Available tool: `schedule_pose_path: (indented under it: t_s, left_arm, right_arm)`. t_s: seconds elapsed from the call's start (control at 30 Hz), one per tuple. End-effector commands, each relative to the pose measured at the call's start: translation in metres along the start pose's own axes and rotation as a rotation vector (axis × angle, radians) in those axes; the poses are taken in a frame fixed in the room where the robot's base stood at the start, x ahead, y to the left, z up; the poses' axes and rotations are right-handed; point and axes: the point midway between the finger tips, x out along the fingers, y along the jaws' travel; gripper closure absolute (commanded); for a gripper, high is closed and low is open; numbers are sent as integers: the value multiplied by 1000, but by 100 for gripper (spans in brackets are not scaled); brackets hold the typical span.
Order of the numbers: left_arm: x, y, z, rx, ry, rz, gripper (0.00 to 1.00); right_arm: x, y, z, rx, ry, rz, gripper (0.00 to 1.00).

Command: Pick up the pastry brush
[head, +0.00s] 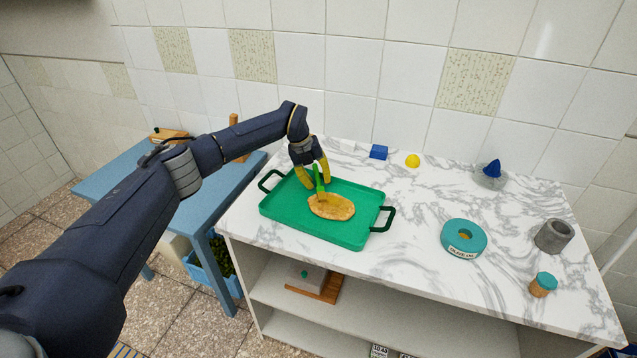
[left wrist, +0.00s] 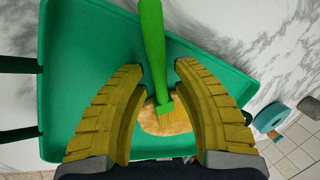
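The pastry brush (head: 317,178) has a green handle and yellowish bristles. It stands roughly upright with its bristle end down at a flat golden bread (head: 332,207) on the green tray (head: 350,234). In the left wrist view the brush (left wrist: 153,45) shows between the two yellow fingers. My left gripper (head: 316,184) is open over the tray, its fingers on either side of the brush. Gaps show between handle and fingertips in the left wrist view (left wrist: 158,68). Whether the bristles touch the bread I cannot tell. My right gripper is not in view.
The tray lies on a marble counter (head: 420,200) and has dark handles. A blue block (head: 379,152) and yellow ball (head: 412,160) lie behind. A teal ring (head: 465,239), grey cup (head: 554,236) and cork-like jar (head: 542,285) stand right. A blue table (head: 120,190) is left.

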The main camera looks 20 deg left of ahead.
Motion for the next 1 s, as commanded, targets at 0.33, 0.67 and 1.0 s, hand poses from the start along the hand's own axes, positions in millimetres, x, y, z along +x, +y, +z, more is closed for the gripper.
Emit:
schedule_pose_path:
  t_s: [0.33, 0.67, 1.0]
  left_arm:
    - [0, 0, 0, 0, 0, 0, 100]
    - [-1, 0, 0, 0, 0, 0, 100]
    - [-25, -8, 1, 1, -2, -1, 100]
  right_arm:
    - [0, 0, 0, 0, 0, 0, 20]
    - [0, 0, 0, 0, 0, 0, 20]
    - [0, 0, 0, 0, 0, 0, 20]
